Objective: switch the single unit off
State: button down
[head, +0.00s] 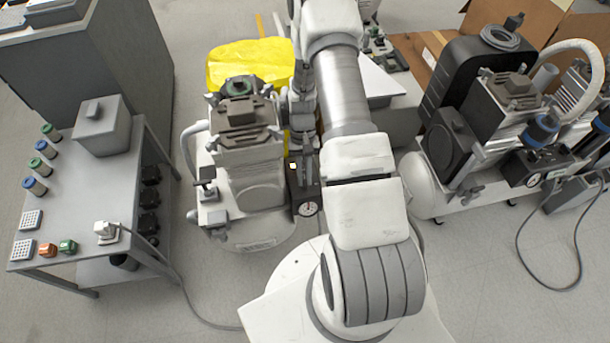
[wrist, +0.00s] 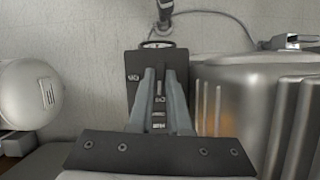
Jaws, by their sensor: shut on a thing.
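The single unit (head: 248,180) is a compressor with one grey motor head on a round white tank, left of my arm in the head view. Its black switch box (head: 305,200) with a round gauge is on its right side. In the wrist view the switch box (wrist: 135,85) lies straight under my gripper (wrist: 161,72). The two grey fingers come close together over the top of the box, shut on what seems to be its switch. The switch itself is hidden between the fingertips, so its position cannot be told. Light labels show between the fingers.
A larger compressor (head: 470,130) with a white tank stands on the right. A grey cart (head: 75,200) with a plugged-in cable is on the left. A yellow bag (head: 240,62) and cardboard boxes (head: 520,20) lie behind. Floor is free at the lower right.

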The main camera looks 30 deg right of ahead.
jog(key=shift+n+h, duration=0.3)
jog(key=shift+n, duration=0.3)
jog(key=c, duration=0.9)
grip_release()
jog(key=shift+o, duration=0.2)
jog(key=p+v, duration=0.4)
jog(key=v, duration=1.3)
jog(key=shift+w+r, duration=0.15)
jog(key=shift+w, duration=0.05)
